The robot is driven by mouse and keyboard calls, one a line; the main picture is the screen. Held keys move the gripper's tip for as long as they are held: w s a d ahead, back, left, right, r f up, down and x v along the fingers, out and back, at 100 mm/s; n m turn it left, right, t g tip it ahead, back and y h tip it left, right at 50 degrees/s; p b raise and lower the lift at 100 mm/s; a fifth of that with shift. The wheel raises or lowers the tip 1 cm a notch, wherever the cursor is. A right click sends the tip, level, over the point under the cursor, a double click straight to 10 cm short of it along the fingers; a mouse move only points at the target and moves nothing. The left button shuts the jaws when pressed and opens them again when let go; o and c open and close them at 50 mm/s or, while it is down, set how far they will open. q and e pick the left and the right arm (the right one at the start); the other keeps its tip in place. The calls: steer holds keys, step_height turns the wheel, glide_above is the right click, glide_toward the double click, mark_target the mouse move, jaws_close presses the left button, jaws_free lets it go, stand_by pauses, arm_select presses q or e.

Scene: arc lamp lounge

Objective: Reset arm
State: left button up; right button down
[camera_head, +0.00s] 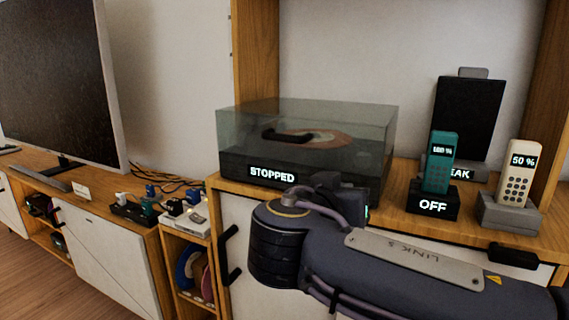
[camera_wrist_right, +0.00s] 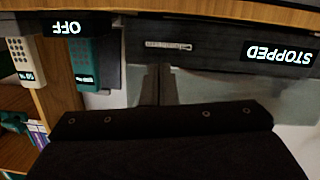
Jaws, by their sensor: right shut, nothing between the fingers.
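My right arm reaches in from the right in the head view, in front of the wooden cabinet, its wrist close to the record player (camera_head: 250,150). In the right wrist view, which is turned upside down, my right gripper (camera_wrist_right: 158,85) has its two fingers together with nothing between them. The fingers point toward the front of the record player (camera_wrist_right: 222,50), which reads STOPPED. I cannot tell whether they touch it. In the head view the fingertips are hidden or too dark to make out. My left gripper is not in view.
A teal handset (camera_head: 440,160) on a base reading OFF and a cream handset (camera_head: 517,175) reading 50 % stand right of the record player. A black speaker (camera_head: 470,115) is behind them. A television (camera_head: 55,80) and a low cabinet (camera_head: 110,250) with small plugs are at left.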

steer(key=s+d+f+n+g+y+p, duration=0.25)
steer(key=s+d+f+g, duration=0.4)
steer(key=d+f, duration=0.65)
steer(key=s+a+f+g+y+p, duration=0.1)
steer(key=s+a+f+y, duration=0.1)
steer(key=s+f+y, duration=0.55)
steer(key=s+a+f+g+y+p, duration=0.15)
steer(key=s+f, duration=0.25)
steer(key=s, duration=0.6)
step_height(320, 180, up, 37)
steer(key=p, duration=3.7)
steer(key=shift+w+a+r+t+y, duration=0.2)
steer(key=shift+w+a+t+y, duration=0.1)
steer(key=shift+t+y, duration=0.1)
